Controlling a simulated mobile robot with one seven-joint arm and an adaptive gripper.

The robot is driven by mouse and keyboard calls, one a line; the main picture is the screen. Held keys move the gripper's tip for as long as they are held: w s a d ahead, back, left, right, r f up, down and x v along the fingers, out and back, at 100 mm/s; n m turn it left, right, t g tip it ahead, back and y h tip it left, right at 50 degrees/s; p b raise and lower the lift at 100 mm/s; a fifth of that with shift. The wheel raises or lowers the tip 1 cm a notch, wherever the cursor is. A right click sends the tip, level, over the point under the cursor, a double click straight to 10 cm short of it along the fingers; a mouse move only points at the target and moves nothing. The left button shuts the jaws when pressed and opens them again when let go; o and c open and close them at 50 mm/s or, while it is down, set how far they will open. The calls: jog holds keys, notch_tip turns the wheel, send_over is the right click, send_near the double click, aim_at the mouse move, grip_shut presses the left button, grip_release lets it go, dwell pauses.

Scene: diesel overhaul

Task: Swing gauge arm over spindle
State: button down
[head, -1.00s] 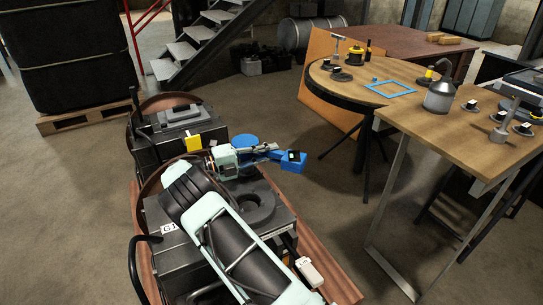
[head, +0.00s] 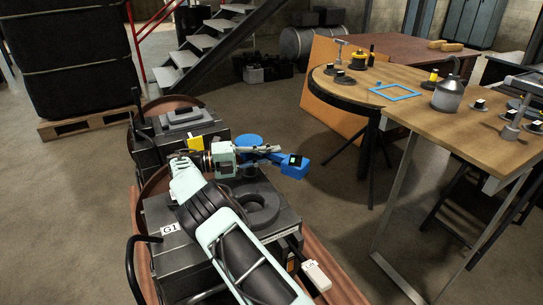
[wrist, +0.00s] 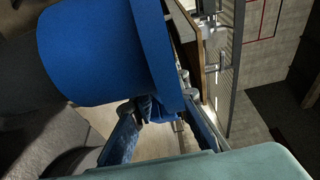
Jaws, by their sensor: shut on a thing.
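The blue gauge arm (head: 270,157) reaches right from beside a round blue top (head: 248,141) on the far grey machine block. It ends in a blue box (head: 296,166) with a dark display and a small green mark. My gripper (head: 264,150) is shut on the gauge arm near the round top. In the wrist view, a large blue cylinder (wrist: 100,50) fills the upper left, and my fingers (wrist: 155,112) close around a small blue part beside it. My gripper partly hides the gauge arm. I cannot make out the spindle for certain.
A grey block labelled G1 (head: 170,230), with a thick ring (head: 262,204) on top, lies under my arm. A round wooden table (head: 350,88) and a rectangular one (head: 440,125) hold tools at right. Floor between the blocks and tables is clear.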

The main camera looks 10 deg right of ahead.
jog(key=c, duration=1.8)
grip_release()
jog(key=shift+c, duration=0.2)
